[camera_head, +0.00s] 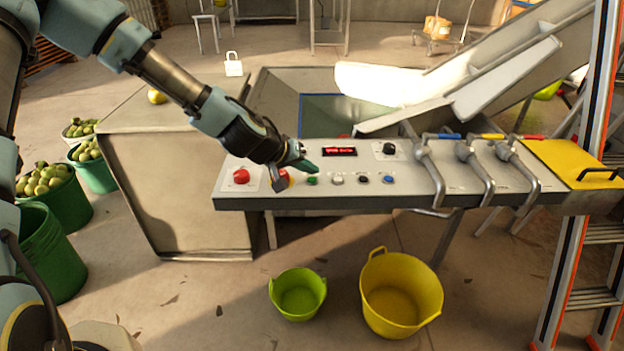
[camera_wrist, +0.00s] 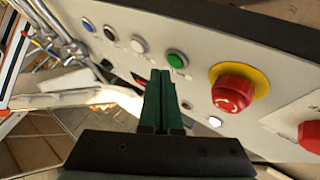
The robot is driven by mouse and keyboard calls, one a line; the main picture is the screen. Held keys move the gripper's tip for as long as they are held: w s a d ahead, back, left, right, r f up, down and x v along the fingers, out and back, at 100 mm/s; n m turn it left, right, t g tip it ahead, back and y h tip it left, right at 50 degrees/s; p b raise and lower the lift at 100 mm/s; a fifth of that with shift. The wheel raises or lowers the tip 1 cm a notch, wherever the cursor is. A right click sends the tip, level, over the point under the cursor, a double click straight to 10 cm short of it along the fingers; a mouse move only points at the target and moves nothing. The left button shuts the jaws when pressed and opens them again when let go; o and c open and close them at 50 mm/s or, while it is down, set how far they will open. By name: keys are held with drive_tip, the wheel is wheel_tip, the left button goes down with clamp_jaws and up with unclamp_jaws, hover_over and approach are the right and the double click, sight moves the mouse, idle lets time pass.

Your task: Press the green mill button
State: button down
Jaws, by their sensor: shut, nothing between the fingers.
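The green button (camera_head: 312,181) is on the sloped grey control panel (camera_head: 420,183), at the left end of a row of small buttons. In the wrist view the green button (camera_wrist: 177,59) sits just beyond and slightly right of my fingertips. My gripper (camera_head: 311,167) is shut and empty, its green fingers above the panel, near the button. In the wrist view the closed fingers (camera_wrist: 161,74) point towards the button row. The button face is uncovered in both views. A gap between fingertips and button is visible, but its depth is hard to tell.
A red mushroom button on a yellow disc (camera_wrist: 236,88) is right beside the green one. White (camera_head: 337,180), black (camera_head: 363,179) and blue (camera_head: 388,179) buttons line up on the other side. A red display (camera_head: 340,152) and levered valves (camera_head: 424,160) are on the panel.

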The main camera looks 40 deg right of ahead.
sight(308, 184)
drive_tip(key=shift+f+b, duration=0.35)
drive_tip(key=shift+f, duration=0.1)
drive_tip(key=shift+f+b, duration=0.3)
drive_tip(key=shift+f, duration=0.05)
idle(0.6)
drive_tip(key=shift+r, duration=0.1)
drive_tip(key=shift+r+p, duration=0.6)
drive_tip(key=shift+r, duration=0.15)
wheel_tip(308, 184, up, 5)
drive_tip(key=p, duration=0.3)
idle(0.4)
drive_tip(key=shift+a, duration=0.1)
idle(0.6)
